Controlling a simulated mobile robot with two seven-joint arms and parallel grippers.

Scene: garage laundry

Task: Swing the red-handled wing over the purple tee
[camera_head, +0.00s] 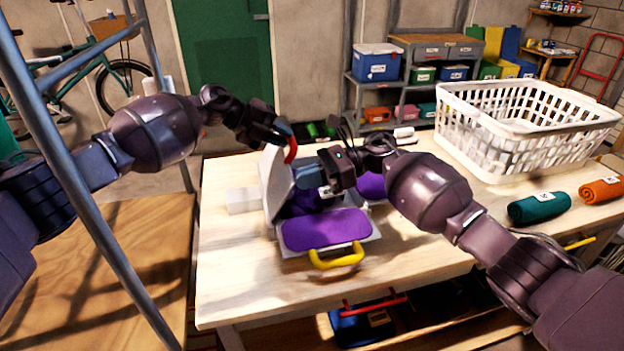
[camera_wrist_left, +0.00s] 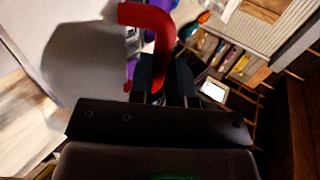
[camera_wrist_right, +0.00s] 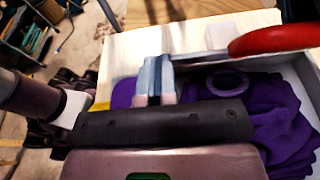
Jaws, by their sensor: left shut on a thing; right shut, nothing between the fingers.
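The white wing (camera_head: 276,183) of a folding board is raised steeply at the board's left side. It also shows in the left wrist view (camera_wrist_left: 88,58). My left gripper (camera_head: 286,140) is shut on its red handle (camera_head: 291,152), which curves up in the left wrist view (camera_wrist_left: 158,35) and shows in the right wrist view (camera_wrist_right: 272,40). The purple tee (camera_head: 325,229) lies on the board, its middle partly hidden by my right arm; bunched cloth shows in the right wrist view (camera_wrist_right: 265,112). My right gripper (camera_head: 308,176) is shut and empty above the tee, beside the wing.
A yellow handle (camera_head: 337,259) sticks out at the board's front. A white laundry basket (camera_head: 515,125) stands at the back right. A rolled teal cloth (camera_head: 538,207) and an orange one (camera_head: 601,190) lie at the right. The table (camera_head: 235,285) is clear at the front left.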

